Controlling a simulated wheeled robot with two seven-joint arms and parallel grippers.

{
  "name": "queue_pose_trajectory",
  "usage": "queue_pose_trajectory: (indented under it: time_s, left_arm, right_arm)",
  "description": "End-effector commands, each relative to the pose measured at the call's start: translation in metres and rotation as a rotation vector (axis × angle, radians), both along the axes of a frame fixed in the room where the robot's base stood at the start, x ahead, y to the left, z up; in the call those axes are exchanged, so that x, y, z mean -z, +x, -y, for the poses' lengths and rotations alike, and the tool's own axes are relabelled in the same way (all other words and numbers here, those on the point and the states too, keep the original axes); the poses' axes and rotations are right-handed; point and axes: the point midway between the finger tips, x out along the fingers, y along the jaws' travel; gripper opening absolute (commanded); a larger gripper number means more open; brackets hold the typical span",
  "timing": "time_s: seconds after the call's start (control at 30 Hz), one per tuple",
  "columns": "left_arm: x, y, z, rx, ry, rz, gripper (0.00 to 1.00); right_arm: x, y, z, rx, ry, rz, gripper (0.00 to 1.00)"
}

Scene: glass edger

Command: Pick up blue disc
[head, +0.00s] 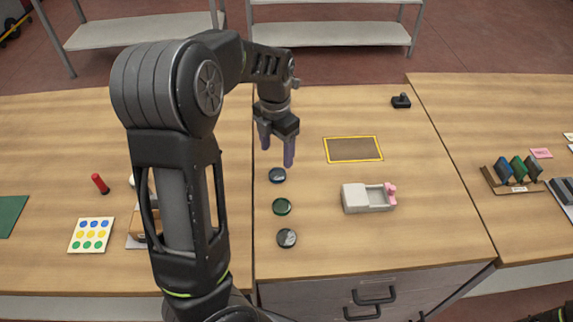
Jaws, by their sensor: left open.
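The blue disc (277,175) is small, round and dark blue. It lies on the wooden table as the farthest of three discs in a column. A green disc (282,206) lies nearer than it, and a dark grey disc (287,238) is nearest. My left gripper (277,157) points down with its fingers apart and nothing between them. Its fingertips show just beyond the blue disc in the picture and appear above the table. My right gripper is not in view.
A grey-white device (362,199) with a pink part stands right of the discs. A yellow-framed brown mat (353,149) lies behind it. A rack with coloured pieces (512,178) is at far right. A dot card (91,235) and a red cylinder (100,184) are left.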

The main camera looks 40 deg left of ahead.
Motion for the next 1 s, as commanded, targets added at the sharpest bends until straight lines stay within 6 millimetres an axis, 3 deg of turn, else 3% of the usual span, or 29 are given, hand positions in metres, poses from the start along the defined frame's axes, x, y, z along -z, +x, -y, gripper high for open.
queue_pose_trajectory:
  time_s: [0.23, 0.5, 0.83, 1.0]
  left_arm:
    - [0.003, 0.000, 0.000, 0.001, 0.000, -0.002, 0.67]
    - [0.027, 0.000, 0.000, 0.002, -0.001, -0.002, 0.67]
    - [0.030, 0.000, 0.000, 0.002, 0.000, -0.002, 0.67]
    - [0.050, 0.000, -0.001, 0.000, 0.000, -0.006, 0.67]
  right_arm:
    - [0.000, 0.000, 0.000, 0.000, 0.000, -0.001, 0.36]
    - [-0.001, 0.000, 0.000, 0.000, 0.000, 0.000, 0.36]
    - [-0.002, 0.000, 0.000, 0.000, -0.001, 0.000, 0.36]
    - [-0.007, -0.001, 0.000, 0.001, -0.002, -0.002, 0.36]
